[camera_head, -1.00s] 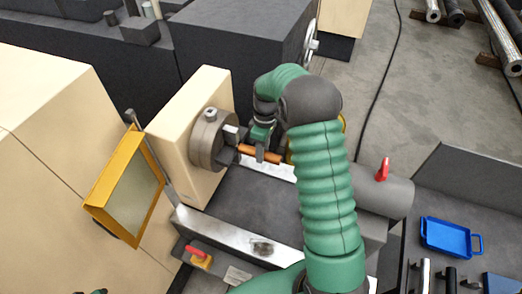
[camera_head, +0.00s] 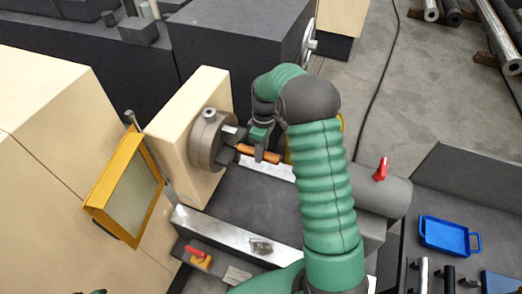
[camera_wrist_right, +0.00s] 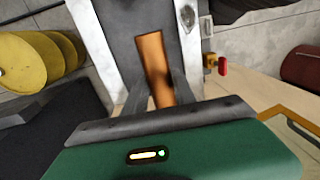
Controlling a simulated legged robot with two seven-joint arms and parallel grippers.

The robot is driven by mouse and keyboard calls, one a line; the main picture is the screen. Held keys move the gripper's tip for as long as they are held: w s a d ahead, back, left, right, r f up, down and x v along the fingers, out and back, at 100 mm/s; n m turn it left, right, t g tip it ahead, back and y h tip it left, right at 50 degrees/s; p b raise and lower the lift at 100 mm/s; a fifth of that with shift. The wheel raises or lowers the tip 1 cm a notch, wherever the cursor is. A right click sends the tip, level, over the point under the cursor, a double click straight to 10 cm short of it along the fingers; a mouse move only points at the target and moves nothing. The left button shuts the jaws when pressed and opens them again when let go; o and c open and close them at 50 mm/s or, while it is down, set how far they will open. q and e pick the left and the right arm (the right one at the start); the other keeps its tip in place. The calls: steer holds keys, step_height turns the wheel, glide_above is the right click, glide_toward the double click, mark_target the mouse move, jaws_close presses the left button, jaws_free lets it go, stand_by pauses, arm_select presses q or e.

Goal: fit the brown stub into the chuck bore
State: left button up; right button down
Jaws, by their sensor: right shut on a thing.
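The brown stub (camera_head: 244,150) is a short orange-brown rod, lying roughly level between the fingers of my right gripper (camera_head: 260,148). The gripper is shut on it, and the stub sticks out on both sides. Its left end is right at the jaws of the grey chuck (camera_head: 202,145); whether it is inside the bore I cannot tell, as the jaws hide it. In the right wrist view the stub (camera_wrist_right: 151,55) runs up between the two grey fingers (camera_wrist_right: 160,82).
The cream headstock (camera_head: 187,100) carries the chuck. A yellow-framed guard (camera_head: 125,195) stands at its left. The lathe bed (camera_head: 245,205) lies below, with a grey tailstock (camera_head: 388,192) with a red lever at right. A blue tray (camera_head: 444,236) is farther right.

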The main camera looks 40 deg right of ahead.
mark_target(240, 145)
steer(key=shift+r, duration=0.1)
stand_by(0.4)
steer(key=shift+w+a+p, duration=0.3)
steer(key=shift+w+a, duration=0.25)
steer(key=shift+w, duration=0.55)
steer(key=shift+w+a+p, duration=0.25)
steer(key=shift+w+a, duration=0.3)
steer(key=shift+w, duration=0.5)
steer(key=shift+w+a+p, duration=0.3)
steer(key=shift+w+a, duration=0.25)
steer(key=shift+w, duration=0.55)
steer(key=shift+w, duration=0.1)
stand_by(0.3)
steer(key=c, duration=1.1)
jaws_free()
steer(key=shift+o, duration=0.9)
steer(key=shift+a, duration=0.1)
steer(key=shift+a, duration=0.1)
